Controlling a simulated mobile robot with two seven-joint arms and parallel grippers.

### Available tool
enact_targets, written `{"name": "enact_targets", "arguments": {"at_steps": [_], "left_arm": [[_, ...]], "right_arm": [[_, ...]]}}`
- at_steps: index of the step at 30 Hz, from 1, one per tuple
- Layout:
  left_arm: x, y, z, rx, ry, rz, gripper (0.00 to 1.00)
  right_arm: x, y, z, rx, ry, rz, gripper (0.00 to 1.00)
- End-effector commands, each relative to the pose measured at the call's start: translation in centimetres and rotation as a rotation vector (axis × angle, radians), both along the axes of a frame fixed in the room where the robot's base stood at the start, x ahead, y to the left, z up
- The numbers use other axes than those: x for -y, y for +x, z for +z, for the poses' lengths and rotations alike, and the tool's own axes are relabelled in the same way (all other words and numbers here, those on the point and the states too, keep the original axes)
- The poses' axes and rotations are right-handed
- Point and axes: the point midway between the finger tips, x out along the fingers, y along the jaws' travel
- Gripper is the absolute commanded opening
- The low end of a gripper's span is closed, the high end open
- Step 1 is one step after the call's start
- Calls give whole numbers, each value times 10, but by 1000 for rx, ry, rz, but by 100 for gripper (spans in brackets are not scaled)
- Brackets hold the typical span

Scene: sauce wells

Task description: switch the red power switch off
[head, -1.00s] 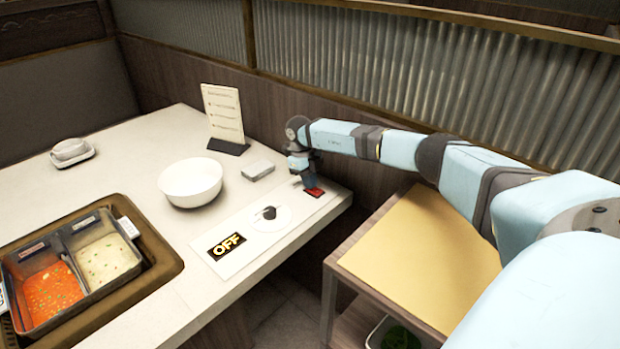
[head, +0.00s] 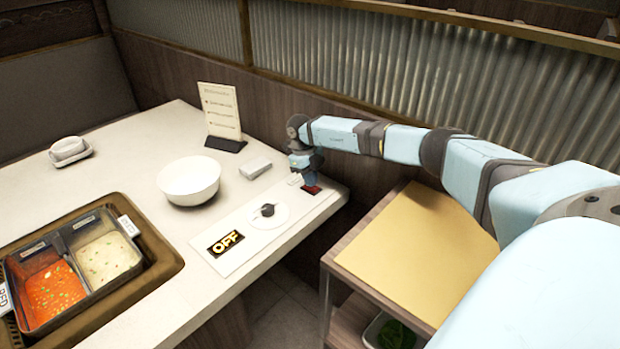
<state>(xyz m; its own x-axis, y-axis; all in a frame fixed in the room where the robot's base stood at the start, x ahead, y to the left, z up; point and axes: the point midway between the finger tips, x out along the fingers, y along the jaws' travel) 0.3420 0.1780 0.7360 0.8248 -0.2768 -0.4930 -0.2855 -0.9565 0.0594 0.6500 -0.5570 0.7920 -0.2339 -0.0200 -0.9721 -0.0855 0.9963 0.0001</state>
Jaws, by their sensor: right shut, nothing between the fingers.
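The red power switch (head: 312,190) sits at the right end of the white control panel (head: 232,262), near the table's right corner. My right gripper (head: 309,184) is shut and empty, pointing down right at the switch and hiding part of it. I cannot tell whether the fingertips touch it. A black display (head: 225,243) at the panel's left end reads OFF in yellow. A dark knob (head: 267,210) on a white dial stands between the display and the switch. My left gripper is not in view.
A white bowl (head: 189,181), a small grey box (head: 255,168) and a menu stand (head: 220,115) are behind the panel. A divided pot (head: 72,270) with red and pale broth is at the left. A wooden side table (head: 410,258) stands at the right.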

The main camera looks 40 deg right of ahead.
Motion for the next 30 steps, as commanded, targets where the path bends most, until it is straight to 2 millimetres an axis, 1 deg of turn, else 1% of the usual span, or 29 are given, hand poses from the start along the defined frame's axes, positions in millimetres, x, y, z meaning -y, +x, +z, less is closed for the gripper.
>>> {"name": "enact_targets", "arguments": {"at_steps": [4, 6, 7, 9, 13, 14, 15, 21, 25, 30], "left_arm": [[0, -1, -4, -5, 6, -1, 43], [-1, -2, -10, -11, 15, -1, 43], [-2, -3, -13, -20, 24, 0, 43], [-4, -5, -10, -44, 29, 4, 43], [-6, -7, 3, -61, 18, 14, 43], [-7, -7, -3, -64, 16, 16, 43], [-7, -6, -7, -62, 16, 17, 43], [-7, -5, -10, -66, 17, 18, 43], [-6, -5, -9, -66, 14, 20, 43], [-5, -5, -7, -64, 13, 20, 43]], "right_arm": [[0, 0, 0, 0, 0, 0, 0], [0, 0, 0, 0, 0, 0, 0], [0, 0, 5, 1, 0, -1, 0], [3, -1, 24, 1, -1, -3, 0], [7, -4, 51, 1, 0, -5, 0], [6, 0, 52, 3, 0, -5, 0], [5, 6, 58, 4, 0, -5, 0], [3, 27, 97, 3, 0, -5, 0], [3, 36, 115, 1, 0, -5, 0], [3, 42, 127, 0, 0, -5, 0]]}}
